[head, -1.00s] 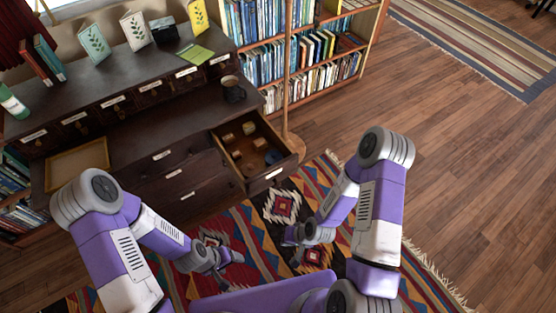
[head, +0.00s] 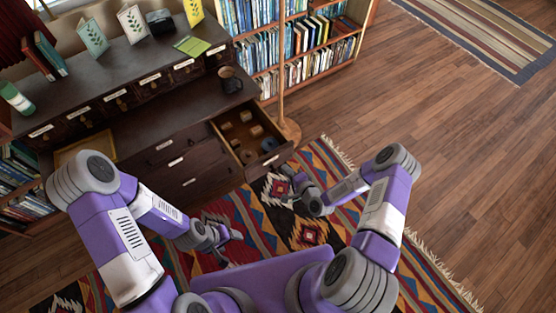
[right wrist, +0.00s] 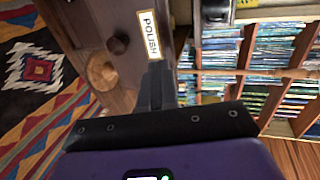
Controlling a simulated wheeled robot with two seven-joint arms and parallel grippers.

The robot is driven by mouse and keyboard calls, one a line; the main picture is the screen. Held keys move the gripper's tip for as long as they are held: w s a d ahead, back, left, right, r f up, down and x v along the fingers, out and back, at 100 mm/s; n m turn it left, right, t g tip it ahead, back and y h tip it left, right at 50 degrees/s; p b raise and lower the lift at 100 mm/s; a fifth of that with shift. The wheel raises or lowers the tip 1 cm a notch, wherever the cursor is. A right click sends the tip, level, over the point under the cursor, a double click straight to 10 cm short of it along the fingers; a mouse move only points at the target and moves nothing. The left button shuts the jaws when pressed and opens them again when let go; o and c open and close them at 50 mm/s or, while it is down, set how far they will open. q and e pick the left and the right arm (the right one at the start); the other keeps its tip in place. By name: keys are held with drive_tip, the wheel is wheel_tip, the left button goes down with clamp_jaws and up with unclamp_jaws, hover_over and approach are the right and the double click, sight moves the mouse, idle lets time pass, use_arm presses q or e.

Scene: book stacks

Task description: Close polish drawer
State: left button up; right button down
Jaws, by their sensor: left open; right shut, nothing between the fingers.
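The polish drawer (head: 268,162) stands pulled out at the right end of the dark desk, with several small items inside. In the right wrist view its white POLISH label (right wrist: 150,35) and a dark round knob (right wrist: 118,43) show. My right gripper (head: 286,172) is shut and empty, close in front of the drawer front. In the right wrist view its fingertips (right wrist: 156,68) are just by the label's end; I cannot tell if they touch. My left gripper (head: 234,240) is open and empty over the rug, away from the desk.
The dark desk (head: 150,115) bears a mug (head: 230,80) above the open drawer and a wooden tray at left. A bookcase (head: 310,55) and a pole with a round wooden base (head: 289,130) stand right of the drawer. The wooden floor (head: 450,150) at right is clear.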

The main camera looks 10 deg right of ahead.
sight(273, 155)
drive_tip(key=x, duration=0.4)
drive_tip(key=r+x, duration=0.1)
drive_tip(key=x, duration=0.1)
drive_tip(key=shift+w+a, duration=0.1)
drive_tip(key=shift+w, duration=0.25)
use_arm(q)
drive_tip(key=shift+f, duration=0.25)
